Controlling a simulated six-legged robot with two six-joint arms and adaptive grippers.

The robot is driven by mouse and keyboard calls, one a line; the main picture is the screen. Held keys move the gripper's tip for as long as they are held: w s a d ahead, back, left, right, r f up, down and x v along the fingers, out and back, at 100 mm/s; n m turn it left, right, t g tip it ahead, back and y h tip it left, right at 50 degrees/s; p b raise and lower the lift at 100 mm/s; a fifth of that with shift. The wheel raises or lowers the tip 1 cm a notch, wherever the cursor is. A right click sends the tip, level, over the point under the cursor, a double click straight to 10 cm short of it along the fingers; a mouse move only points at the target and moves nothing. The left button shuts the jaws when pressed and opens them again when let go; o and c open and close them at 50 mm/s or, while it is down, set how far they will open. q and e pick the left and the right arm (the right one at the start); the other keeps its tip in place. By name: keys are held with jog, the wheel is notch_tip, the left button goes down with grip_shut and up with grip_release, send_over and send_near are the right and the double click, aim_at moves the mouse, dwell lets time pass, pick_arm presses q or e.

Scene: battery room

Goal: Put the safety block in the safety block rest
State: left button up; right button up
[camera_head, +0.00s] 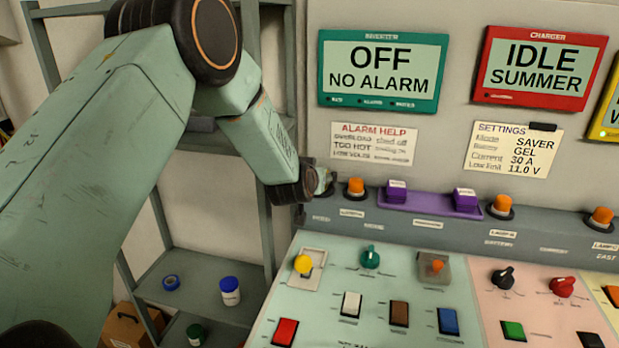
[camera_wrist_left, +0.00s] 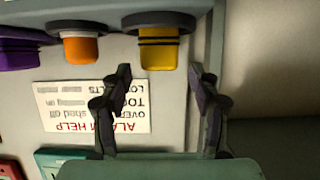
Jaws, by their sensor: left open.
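My left gripper (camera_head: 318,182) is at the left end of the console ledge, left of an orange lamp (camera_head: 355,187). In the left wrist view the gripper (camera_wrist_left: 161,75) is open and empty. A yellow cylinder with dark bands (camera_wrist_left: 158,52) shows just beyond its fingertips, roughly between them and apart from them. In the head view the gripper mostly hides that spot. A long purple holder (camera_head: 428,208) on the ledge bears two purple blocks, one at its left end (camera_head: 397,191) and one at its right (camera_head: 465,199). I cannot read which piece is the safety block or its rest. My right gripper is not in view.
The sloped panel below the ledge carries several knobs and coloured switches, such as a red switch (camera_head: 285,332). Above are an inverter screen (camera_head: 382,71) and an alarm help card (camera_head: 373,144). A shelf (camera_head: 200,268) with a blue tape roll and a jar stands at left.

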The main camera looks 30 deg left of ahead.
pick_arm(q)
jog(key=v, duration=0.9)
jog(key=shift+s+d+r, duration=0.15)
jog(key=shift+s, duration=0.2)
dwell(0.8)
